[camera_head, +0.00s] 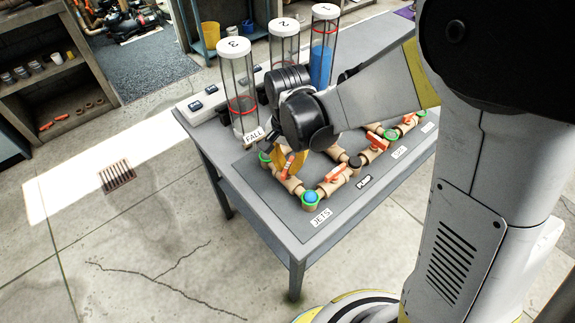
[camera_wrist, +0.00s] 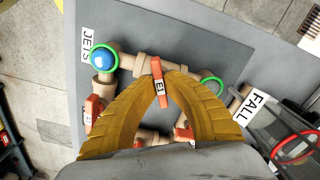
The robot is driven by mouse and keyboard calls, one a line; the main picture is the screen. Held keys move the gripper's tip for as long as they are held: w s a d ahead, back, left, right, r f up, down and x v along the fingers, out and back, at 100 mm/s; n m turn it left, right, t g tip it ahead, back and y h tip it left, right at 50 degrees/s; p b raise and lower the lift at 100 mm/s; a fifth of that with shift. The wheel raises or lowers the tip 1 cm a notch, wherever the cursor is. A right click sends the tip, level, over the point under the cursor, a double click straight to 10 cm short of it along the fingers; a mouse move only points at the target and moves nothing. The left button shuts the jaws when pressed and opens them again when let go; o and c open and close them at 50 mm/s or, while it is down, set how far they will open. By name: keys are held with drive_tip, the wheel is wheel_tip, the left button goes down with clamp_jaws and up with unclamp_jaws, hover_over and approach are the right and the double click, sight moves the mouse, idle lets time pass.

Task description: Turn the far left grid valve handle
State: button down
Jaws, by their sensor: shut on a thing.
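The far left grid valve handle is an orange-red lever (camera_wrist: 159,85) with a small white label, on the tan pipe between the JETS corner and the FALL corner. In the head view the handle (camera_head: 288,166) shows at the left edge of the pipe grid. My gripper (camera_wrist: 160,75) has yellow ribbed fingers that curve in and meet on this handle, one finger on each side. In the head view the yellow fingers are partly hidden by my black wrist. The handle's lower end is between the fingers.
The pipe grid lies on a grey table (camera_head: 253,185). Other orange handles (camera_head: 337,173) sit close by. Clear numbered cylinders (camera_head: 238,88) stand at the table's back, near my wrist. A blue ball in a green ring (camera_wrist: 103,56) marks the JETS corner. The floor at left is clear.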

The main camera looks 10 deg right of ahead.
sight(288, 166)
drive_tip(key=n, duration=1.2)
drive_tip(key=shift+n, duration=0.3)
idle(0.4)
drive_tip(key=c, duration=1.5)
unclamp_jaws()
wheel_tip(288, 166, up, 12)
